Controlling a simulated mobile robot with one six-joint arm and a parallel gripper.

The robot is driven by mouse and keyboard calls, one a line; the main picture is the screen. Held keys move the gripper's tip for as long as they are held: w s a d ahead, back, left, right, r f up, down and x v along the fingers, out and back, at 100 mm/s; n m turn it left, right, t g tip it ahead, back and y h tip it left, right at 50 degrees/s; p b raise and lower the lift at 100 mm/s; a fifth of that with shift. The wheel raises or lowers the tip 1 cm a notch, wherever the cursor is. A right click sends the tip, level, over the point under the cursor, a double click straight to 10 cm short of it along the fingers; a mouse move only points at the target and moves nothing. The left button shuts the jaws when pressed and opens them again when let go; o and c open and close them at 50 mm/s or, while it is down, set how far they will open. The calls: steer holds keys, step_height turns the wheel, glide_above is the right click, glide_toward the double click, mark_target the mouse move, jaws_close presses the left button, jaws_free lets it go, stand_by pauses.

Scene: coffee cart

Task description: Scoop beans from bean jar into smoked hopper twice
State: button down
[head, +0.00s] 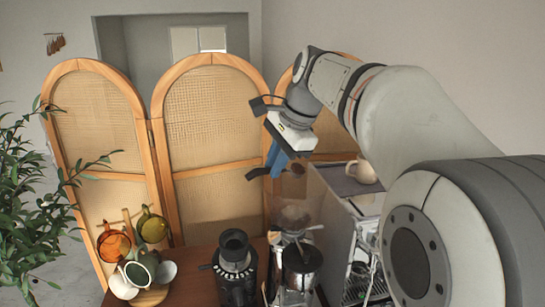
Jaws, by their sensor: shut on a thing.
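My gripper (277,164) is up in the air in the middle of the head view, tilted downward, with blue parts at its end. It is shut on a small dark thing, seemingly the scoop (297,169), whose rounded brown end shows just right of the blue parts. I cannot tell whether there are beans in it. A see-through smoked hopper (292,215) stands below my gripper, on top of a metal grinder, with a clear gap between them. I cannot make out the bean jar for certain.
A black grinder-like device (236,270) stands left of the hopper on the wooden table (190,285). Coloured cups (114,245) hang on a rack at the left. A metal coffee machine (338,225) bears a cup (362,172) at right. A folding screen (210,120) closes the back.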

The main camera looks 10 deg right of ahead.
steer(key=t+b, duration=0.1)
steer(key=b, duration=0.1)
steer(key=f+t+y+b, duration=0.1)
steer(key=b, duration=0.1)
steer(key=shift+s+f+t, duration=0.15)
steer(key=shift+s+t, duration=0.15)
steer(key=shift+t, duration=0.1)
steer(key=t+b, duration=0.1)
steer(key=b, duration=0.4)
steer(key=t+y+b, duration=0.1)
steer(key=t+b, duration=0.1)
steer(key=b, duration=0.2)
steer(key=s+f+t+b, duration=0.1)
steer(key=t+b, duration=0.1)
steer(key=b, duration=0.3)
steer(key=shift+s+d+m+b, duration=0.1)
steer(key=shift+d+m+b, duration=0.1)
steer(key=shift+m+b, duration=0.15)
steer(key=t+b, duration=0.1)
steer(key=b, duration=0.2)
steer(key=t+b, duration=0.1)
steer(key=b, duration=0.2)
steer(key=t+y+b, duration=0.1)
steer(key=b, duration=0.3)
steer(key=shift+s+f+m+t, duration=0.25)
steer(key=shift+s+m+t, duration=0.05)
steer(key=shift+m+t, duration=0.1)
